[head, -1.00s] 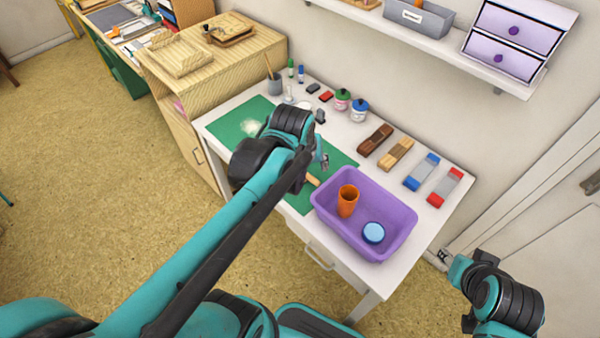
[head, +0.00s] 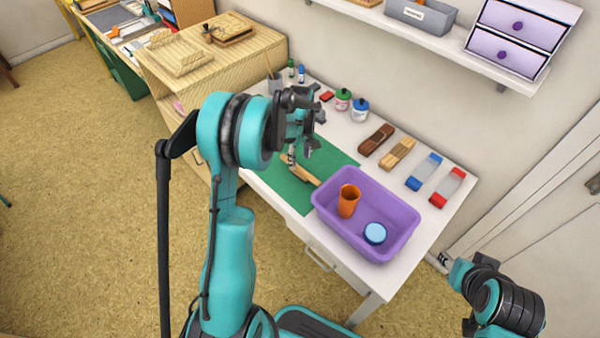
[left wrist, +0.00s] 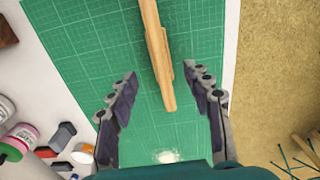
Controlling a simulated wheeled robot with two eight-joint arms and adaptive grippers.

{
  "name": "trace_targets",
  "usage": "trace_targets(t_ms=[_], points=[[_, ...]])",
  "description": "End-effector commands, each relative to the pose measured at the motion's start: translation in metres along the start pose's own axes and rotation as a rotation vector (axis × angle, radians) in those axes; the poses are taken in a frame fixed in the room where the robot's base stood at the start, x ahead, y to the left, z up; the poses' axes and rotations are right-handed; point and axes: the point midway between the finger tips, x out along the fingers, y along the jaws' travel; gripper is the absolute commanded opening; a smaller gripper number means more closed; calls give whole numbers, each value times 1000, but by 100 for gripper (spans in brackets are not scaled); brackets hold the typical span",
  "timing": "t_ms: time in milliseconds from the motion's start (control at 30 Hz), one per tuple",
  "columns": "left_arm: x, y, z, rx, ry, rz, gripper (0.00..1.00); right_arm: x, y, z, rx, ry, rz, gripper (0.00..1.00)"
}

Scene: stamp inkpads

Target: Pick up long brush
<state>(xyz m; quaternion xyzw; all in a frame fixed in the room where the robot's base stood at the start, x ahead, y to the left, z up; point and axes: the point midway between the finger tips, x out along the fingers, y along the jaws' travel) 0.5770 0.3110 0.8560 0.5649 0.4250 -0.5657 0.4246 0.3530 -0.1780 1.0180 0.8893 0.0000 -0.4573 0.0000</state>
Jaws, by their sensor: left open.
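A long light-wood piece, which looks like the long brush (head: 301,172), lies on the green cutting mat (head: 287,190). Part of it is behind my left gripper in the head view. In the left wrist view the wooden piece (left wrist: 155,50) runs from the top edge to a point between the fingertips. My left gripper (head: 300,152) is open above the mat, and its fingers (left wrist: 163,90) stand on either side of the wood's near end without touching it. My right gripper (head: 446,260) is low at the right, away from the table; its jaws are too small to read.
A purple bin (head: 328,215) with an orange cup (head: 348,201) and a blue round lid (head: 375,233) stands right of the mat. Paint jars (head: 360,110), wooden blocks (head: 376,139) and colored blocks (head: 423,171) line the table's back. A shelf (head: 450,45) hangs above.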

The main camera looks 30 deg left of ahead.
Motion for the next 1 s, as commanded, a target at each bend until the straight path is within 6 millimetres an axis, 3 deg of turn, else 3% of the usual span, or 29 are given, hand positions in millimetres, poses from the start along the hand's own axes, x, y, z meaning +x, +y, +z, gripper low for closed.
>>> trace_targets(t_ms=[433, 1000], points=[[57, -2, 2, 3, 1, 1, 50, 23, 0, 17, 0, 0, 0, 40], [60, -2, 2, 3, 1, 2, 50, 25, 0, 18, 0, 0, 0, 40]])
